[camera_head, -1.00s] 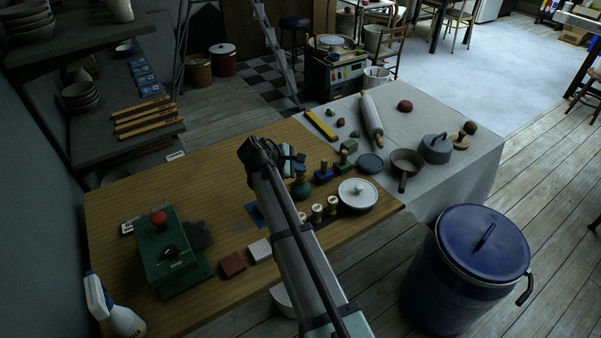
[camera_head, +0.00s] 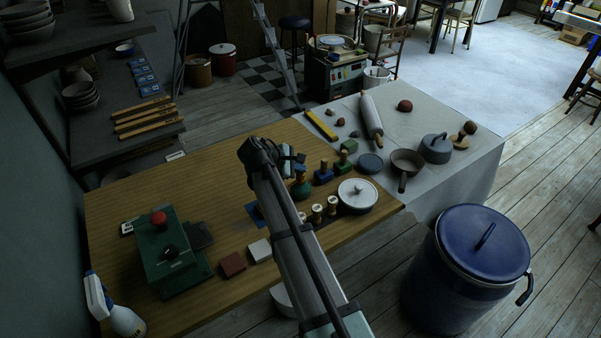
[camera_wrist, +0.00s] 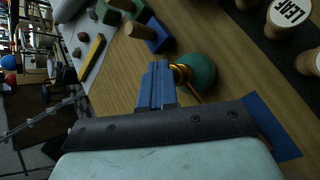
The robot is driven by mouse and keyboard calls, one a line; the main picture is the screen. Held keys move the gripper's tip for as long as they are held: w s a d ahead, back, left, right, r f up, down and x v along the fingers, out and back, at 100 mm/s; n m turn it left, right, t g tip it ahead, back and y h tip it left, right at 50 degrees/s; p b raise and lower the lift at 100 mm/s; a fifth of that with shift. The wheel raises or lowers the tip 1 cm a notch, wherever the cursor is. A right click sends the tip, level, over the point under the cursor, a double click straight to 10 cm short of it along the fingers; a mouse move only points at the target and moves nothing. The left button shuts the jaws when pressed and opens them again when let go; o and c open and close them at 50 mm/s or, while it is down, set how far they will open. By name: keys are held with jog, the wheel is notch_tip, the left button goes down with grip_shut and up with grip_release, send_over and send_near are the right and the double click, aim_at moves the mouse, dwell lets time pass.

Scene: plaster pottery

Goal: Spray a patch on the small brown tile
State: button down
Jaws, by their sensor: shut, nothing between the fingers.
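A small reddish-brown tile (camera_head: 232,264) lies on the wooden table (camera_head: 150,200), between a green box and a white tile (camera_head: 259,250). A white spray bottle with a blue label (camera_head: 125,318) stands at the table's front left corner. My gripper (camera_head: 296,161) is over the far part of the table, well away from both. In the wrist view my gripper's blue fingers (camera_wrist: 157,85) are shut and empty. They point toward a green rounded object with an orange neck (camera_wrist: 197,70), which also shows in the head view (camera_head: 301,188). The brown tile is not in the wrist view.
A green box with a red knob (camera_head: 170,255) stands between the bottle and the brown tile. A blue sheet (camera_wrist: 272,125) lies by the gripper.

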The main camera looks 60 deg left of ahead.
aim_at(298, 175)
jog(key=shift+r, duration=0.5)
jog(key=shift+r, duration=3)
dwell(0.4)
jog(key=shift+f, duration=3)
jog(key=shift+f, duration=0.15)
dwell(0.4)
jog(key=shift+f, duration=0.3)
